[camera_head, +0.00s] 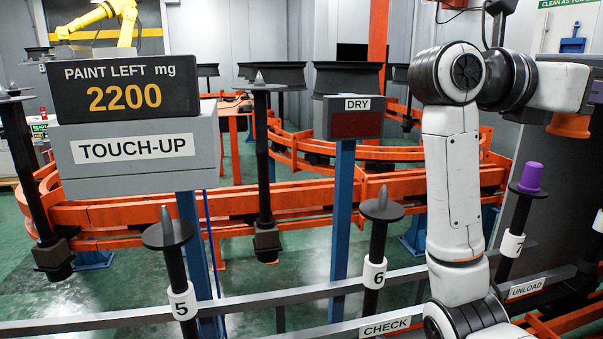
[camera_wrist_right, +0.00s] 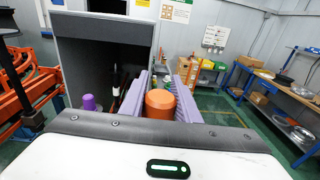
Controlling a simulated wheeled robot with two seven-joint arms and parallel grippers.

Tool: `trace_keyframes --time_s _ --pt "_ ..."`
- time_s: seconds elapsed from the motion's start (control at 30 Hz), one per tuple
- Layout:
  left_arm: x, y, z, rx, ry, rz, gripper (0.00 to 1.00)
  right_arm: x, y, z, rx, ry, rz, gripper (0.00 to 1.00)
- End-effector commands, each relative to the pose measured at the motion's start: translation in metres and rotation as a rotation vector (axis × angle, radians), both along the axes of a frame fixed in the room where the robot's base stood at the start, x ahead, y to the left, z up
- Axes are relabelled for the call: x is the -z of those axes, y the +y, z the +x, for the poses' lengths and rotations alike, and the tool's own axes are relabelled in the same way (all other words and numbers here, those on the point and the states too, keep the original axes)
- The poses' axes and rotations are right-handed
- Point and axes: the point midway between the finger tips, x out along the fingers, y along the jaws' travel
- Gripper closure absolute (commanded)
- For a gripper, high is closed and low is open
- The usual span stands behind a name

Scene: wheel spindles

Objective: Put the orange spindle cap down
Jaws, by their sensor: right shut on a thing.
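The orange spindle cap (camera_head: 568,125) shows at the right of the head view, below the white wrist of my right arm. In the right wrist view the orange cap (camera_wrist_right: 160,103) sits between the purple ribbed pads of my right gripper (camera_wrist_right: 160,92), which is shut on it. The cap is held in the air, clear of the spindles. My left gripper is in neither view.
A purple cap (camera_head: 531,177) sits on spindle 7. Spindle 5 (camera_head: 168,232) and spindle 6 (camera_head: 382,208) have bare pointed tops. A grey rail marked CHECK (camera_head: 385,326) and UNLOAD (camera_head: 526,288) crosses in front. A dark grey booth (camera_wrist_right: 100,55) stands beyond the gripper.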

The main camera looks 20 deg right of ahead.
Motion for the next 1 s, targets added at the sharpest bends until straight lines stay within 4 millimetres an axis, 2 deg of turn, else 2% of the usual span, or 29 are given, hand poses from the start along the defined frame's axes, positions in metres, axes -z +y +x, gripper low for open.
trace_keyframes --time_s 0.2,0.37,0.77,1.0 --pt "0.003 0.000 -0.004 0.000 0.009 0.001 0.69 -0.024 -0.011 -0.024 0.094 0.000 -0.001 0.93" --pt "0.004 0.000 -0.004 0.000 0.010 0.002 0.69 -0.034 -0.013 -0.033 0.129 0.002 -0.001 0.93" --pt "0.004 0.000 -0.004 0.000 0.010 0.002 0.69 0.002 0.016 0.021 -0.103 0.004 0.001 0.93" --pt "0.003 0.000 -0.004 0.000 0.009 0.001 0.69 0.049 0.048 0.064 -0.364 0.005 0.002 0.93"
